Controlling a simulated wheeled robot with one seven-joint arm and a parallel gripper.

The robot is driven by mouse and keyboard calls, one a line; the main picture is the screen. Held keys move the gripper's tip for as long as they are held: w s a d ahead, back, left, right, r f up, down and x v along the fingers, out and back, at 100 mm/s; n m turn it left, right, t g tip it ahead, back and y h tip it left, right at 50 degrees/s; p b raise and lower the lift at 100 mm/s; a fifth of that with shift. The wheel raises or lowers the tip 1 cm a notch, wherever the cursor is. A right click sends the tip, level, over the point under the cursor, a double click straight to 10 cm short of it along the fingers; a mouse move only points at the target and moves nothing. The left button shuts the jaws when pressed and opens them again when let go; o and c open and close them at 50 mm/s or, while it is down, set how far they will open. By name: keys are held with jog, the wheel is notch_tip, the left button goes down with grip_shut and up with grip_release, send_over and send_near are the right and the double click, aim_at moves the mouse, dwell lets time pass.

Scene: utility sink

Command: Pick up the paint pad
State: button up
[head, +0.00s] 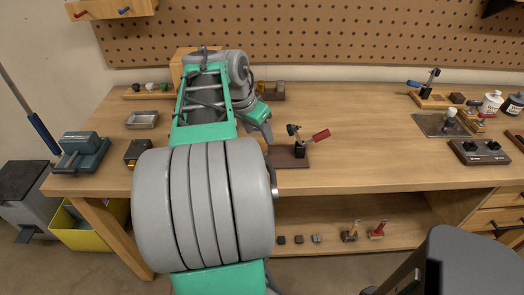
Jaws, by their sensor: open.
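I cannot pick out the paint pad with certainty. Two small handled tools lie on the lower shelf, one dark and brown (350,233) and one red (377,231); they are too small to identify. My gripper (264,130) is above the back left part of the workbench, pointing down, with nothing visible in it. It is open, though its fingers are small and partly hard to see. My own arm hides the bench behind and below it.
The wooden workbench (360,130) is clear in the middle. A clamp with a red handle (304,142) stands right of my gripper. A metal tray (142,120) and a grey-green vise-like tool (80,152) are at left. Bottles (492,102) stand at right.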

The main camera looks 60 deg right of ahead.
aim_at(262, 141)
jog(key=x, duration=0.6)
jog(key=shift+f, duration=0.2)
jog(key=shift+c, duration=0.5)
jog(key=shift+a, duration=0.1)
grip_shut()
